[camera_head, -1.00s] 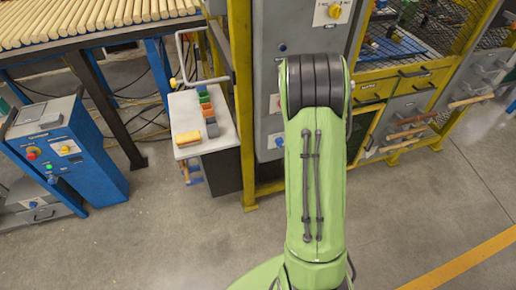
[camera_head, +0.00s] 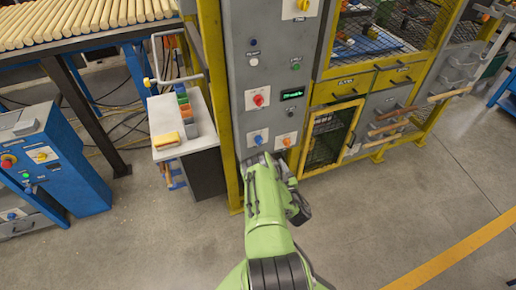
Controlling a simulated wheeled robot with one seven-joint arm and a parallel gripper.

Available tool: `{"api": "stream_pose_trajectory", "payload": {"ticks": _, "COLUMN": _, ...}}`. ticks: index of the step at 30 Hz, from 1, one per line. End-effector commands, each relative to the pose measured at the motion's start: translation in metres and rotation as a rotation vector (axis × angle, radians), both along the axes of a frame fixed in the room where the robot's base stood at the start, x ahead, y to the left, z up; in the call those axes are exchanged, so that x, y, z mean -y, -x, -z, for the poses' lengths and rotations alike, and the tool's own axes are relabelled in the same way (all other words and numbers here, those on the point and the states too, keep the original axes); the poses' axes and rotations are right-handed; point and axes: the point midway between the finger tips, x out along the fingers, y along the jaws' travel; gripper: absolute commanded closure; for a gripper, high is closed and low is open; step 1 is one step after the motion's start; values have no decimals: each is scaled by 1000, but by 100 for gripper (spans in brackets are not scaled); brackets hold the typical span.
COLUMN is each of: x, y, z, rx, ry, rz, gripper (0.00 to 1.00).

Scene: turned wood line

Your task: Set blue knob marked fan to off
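A blue knob (camera_head: 258,140) with a pale plate sits low on the grey control panel (camera_head: 229,70). Its label is too small to read, so I cannot confirm that it says fan, nor which way it is set. My gripper (camera_head: 264,159) is at the end of my green arm, just below this knob, close to the panel's lower part. Its fingers are small and partly hidden by my arm, so I cannot tell whether they are open or touch anything.
An orange knob (camera_head: 287,141) is right of the blue one. A red knob (camera_head: 258,99) and green display (camera_head: 292,94) are above. A yellow mesh door (camera_head: 327,137) stands right, a small side table (camera_head: 166,118) left. Another blue knob (camera_head: 12,216) is at far left. The floor is open.

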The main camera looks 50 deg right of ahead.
Motion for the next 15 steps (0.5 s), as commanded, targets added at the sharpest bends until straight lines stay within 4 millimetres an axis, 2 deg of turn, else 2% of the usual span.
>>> {"api": "stream_pose_trajectory", "payload": {"ticks": 1, "x": 2, "y": -3, "z": 9, "rx": 2, "ry": 1, "rz": 2, "gripper": 37}}
{"api": "stream_pose_trajectory", "payload": {"ticks": 6, "x": 7, "y": -15, "z": 8, "rx": 1, "ry": -3, "rz": -1, "gripper": 37}}
{"api": "stream_pose_trajectory", "payload": {"ticks": 15, "x": 45, "y": -84, "z": 4, "rx": 1, "ry": 0, "rz": -7, "gripper": 37}}
